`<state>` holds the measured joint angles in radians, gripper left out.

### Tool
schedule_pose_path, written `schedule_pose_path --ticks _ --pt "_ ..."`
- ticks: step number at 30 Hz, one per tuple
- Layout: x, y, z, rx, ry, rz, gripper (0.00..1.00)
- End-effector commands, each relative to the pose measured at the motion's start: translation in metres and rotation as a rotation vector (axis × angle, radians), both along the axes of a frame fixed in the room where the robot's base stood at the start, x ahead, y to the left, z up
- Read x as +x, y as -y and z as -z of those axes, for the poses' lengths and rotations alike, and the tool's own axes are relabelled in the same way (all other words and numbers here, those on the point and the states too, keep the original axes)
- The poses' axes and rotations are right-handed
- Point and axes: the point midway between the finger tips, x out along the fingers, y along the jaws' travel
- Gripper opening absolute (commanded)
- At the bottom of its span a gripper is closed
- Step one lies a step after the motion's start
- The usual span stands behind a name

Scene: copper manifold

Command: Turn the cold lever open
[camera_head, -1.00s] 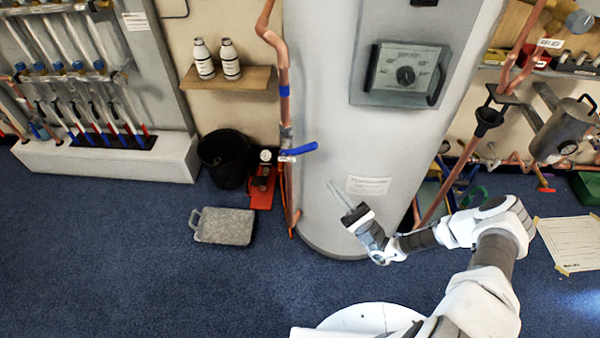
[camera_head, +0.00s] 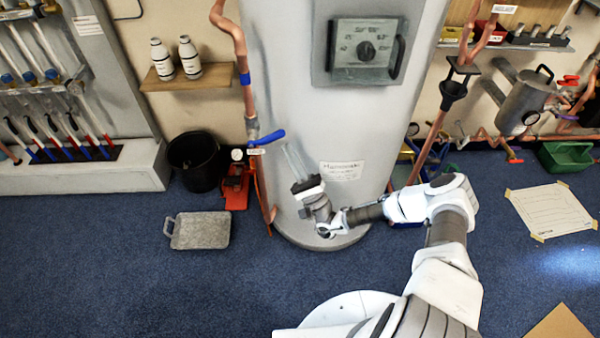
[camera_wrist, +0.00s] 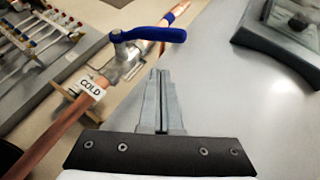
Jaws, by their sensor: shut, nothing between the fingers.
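The cold lever (camera_head: 268,138) is a blue handle on a valve in the copper pipe at the left side of the tall grey cylinder (camera_head: 300,100). In the wrist view the blue lever (camera_wrist: 150,35) sticks out to the right, across the pipe, and a white "COLD" tag (camera_wrist: 91,86) hangs below it on the pipe. My gripper (camera_head: 287,150) is just right of the lever in the head view, in front of the cylinder. In the wrist view my gripper (camera_wrist: 160,74) is shut and empty, its tips just below the lever with a small gap showing.
A dial panel (camera_head: 366,50) is on the cylinder above. A black bucket (camera_head: 195,165), a red pump-like tool (camera_head: 236,188) and a grey tray (camera_head: 200,230) are on the floor to the left. A shelf with two bottles (camera_head: 175,58) is on the wall.

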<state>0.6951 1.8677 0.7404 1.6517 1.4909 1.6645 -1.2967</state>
Motion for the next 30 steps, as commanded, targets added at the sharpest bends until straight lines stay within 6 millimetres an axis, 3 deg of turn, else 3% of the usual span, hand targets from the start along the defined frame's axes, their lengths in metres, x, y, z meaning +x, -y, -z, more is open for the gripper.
schedule_pose_path --ticks 9,30 --pt "-0.009 -0.017 -0.028 0.002 -0.001 -0.002 0.00" --pt "-0.010 -0.010 -0.037 -0.067 -0.002 0.000 0.00"
